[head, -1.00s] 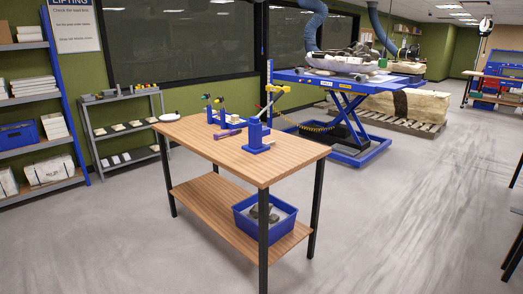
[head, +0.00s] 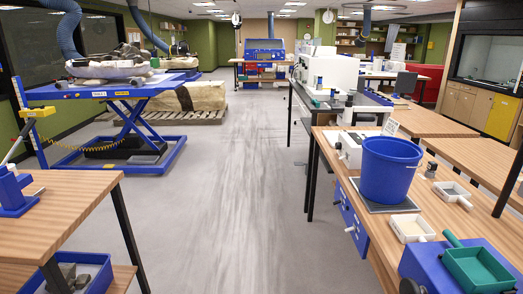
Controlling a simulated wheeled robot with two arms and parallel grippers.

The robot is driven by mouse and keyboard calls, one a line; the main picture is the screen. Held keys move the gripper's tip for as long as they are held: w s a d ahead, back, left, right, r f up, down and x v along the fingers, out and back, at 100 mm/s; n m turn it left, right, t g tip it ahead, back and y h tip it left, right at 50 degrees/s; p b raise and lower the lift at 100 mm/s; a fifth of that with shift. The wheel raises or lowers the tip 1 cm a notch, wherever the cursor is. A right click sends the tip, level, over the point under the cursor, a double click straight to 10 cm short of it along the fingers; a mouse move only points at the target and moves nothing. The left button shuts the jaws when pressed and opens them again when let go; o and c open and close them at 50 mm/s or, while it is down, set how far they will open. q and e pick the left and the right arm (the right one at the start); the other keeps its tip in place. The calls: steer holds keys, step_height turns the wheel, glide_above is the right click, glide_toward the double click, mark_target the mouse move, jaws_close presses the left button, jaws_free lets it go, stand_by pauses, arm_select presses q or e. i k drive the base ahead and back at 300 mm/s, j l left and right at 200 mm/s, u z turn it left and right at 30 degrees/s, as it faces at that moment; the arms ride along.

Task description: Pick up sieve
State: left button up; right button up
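No thing in view can be named as the sieve with certainty. A green square tray (head: 478,270) with a green handle sits on a blue box at the lower right, partly cut by the frame edge. Neither of my grippers is in view.
A blue bucket (head: 390,168) stands on a flat grey plate on the right workbench. A wooden table (head: 75,200) is at the left, with a blue bin (head: 92,268) below. A blue lift table (head: 120,92) stands behind it. The grey floor (head: 230,210) between is clear.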

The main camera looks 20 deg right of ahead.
mark_target(413, 228)
steer(key=i+z, duration=0.2)
steer(key=z, duration=0.25)
steer(key=i+j+z, duration=0.1)
steer(key=z, duration=0.4)
steer(key=i+j+z, duration=0.2)
steer(key=z, duration=0.25)
steer(key=i+j+z, duration=0.15)
steer(key=z, duration=0.35)
steer(key=i+j+z, duration=0.1)
steer(key=j+z, duration=0.2)
steer(key=z, duration=0.15)
